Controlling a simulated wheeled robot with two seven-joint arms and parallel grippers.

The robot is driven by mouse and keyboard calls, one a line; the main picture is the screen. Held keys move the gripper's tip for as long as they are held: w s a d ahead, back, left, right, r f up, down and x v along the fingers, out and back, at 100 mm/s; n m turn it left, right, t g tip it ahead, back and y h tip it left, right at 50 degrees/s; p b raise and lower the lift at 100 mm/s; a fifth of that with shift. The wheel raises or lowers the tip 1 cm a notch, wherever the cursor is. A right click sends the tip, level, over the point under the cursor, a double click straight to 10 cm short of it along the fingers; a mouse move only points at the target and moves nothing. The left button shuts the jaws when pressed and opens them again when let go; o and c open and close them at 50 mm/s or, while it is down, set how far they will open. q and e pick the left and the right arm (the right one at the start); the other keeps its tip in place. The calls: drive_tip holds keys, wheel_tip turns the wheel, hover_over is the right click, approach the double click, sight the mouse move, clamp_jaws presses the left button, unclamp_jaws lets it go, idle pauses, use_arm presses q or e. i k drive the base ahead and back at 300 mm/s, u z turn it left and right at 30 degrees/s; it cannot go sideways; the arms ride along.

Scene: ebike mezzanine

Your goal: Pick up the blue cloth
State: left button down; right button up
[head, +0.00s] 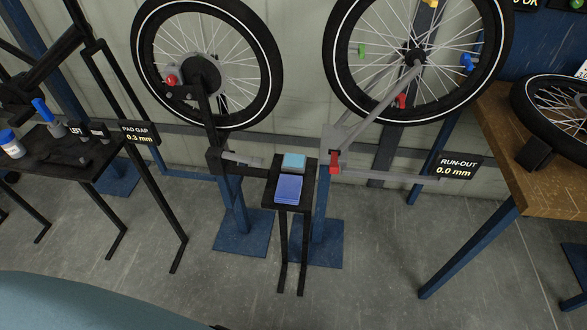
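A folded blue cloth (288,188) lies on the front part of a small black stand (307,180) in the middle of the head view. A lighter, teal flat block or cloth (293,161) lies just behind it on the same stand. The two look close together; I cannot tell whether they touch. Neither of my grippers shows in the head view.
Two wheels (207,62) (417,58) on holders stand behind the small stand. A dark table (75,160) with bottles is at left, a wooden bench (535,170) at right. Blue foot plates (243,240) flank the stand. The grey floor (370,265) in front looks clear.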

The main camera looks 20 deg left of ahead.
sight(289, 188)
drive_tip(key=z, duration=0.5)
drive_tip(key=k, duration=1.2)
drive_tip(key=u, duration=0.6)
drive_tip(key=i, duration=1.6)
drive_tip(key=z, duration=0.2)
